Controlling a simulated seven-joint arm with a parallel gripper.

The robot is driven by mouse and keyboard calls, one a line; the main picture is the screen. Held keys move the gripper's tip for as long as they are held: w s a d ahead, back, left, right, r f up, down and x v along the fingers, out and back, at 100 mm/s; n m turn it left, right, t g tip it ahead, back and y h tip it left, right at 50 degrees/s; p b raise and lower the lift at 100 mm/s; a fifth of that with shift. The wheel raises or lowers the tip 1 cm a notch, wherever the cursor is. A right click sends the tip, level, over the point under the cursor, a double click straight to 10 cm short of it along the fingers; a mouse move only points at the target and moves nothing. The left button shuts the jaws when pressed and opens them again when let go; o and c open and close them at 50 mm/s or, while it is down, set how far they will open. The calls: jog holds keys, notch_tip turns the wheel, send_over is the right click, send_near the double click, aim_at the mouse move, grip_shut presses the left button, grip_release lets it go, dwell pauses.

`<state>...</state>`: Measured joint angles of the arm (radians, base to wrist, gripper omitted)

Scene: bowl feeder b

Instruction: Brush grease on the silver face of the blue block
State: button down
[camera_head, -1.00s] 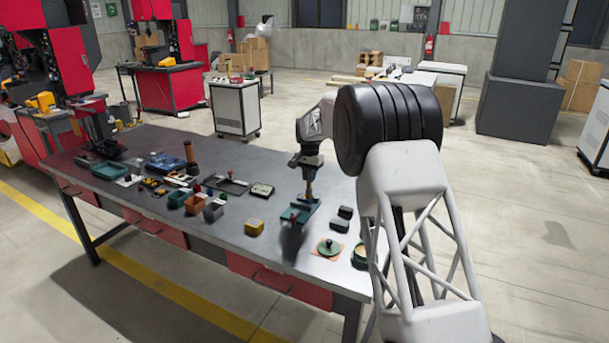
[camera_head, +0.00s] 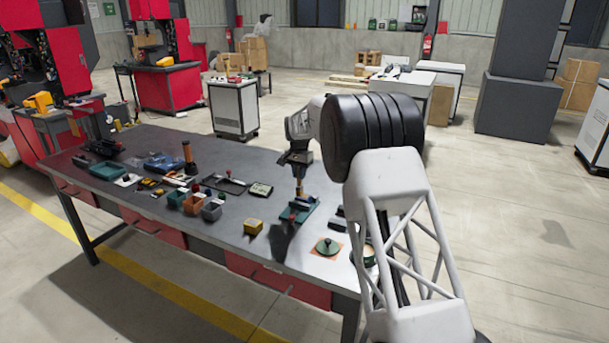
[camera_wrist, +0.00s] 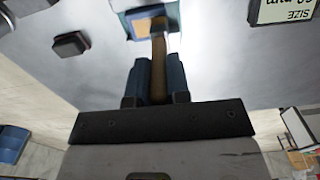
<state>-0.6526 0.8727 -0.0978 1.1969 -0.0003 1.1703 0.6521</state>
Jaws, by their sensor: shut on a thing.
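My gripper (camera_head: 299,163) is shut on a brush with a wooden handle (camera_head: 299,186), held upright with its tip down. In the wrist view the brush handle (camera_wrist: 159,70) runs between my two blue fingers (camera_wrist: 159,85). Its far end lies over a blue-teal block (camera_wrist: 127,24) at the top edge, which shows a tan patch and a pale strip. Whether the tip touches the block is unclear. In the head view a teal block or fixture (camera_head: 308,211) with a small red part sits under the brush. Its silver face cannot be made out there.
A green round lid (camera_head: 328,246) lies on an orange mat; an open pot (camera_head: 369,254) beside it is partly hidden by my arm. Dark blocks (camera_head: 338,221) stand right of the fixture.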

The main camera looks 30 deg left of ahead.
jog(key=shift+a, duration=0.5)
notch_tip(320, 180, up, 8)
jog(key=shift+a+r, duration=0.1)
dwell(1.2)
dwell(0.3)
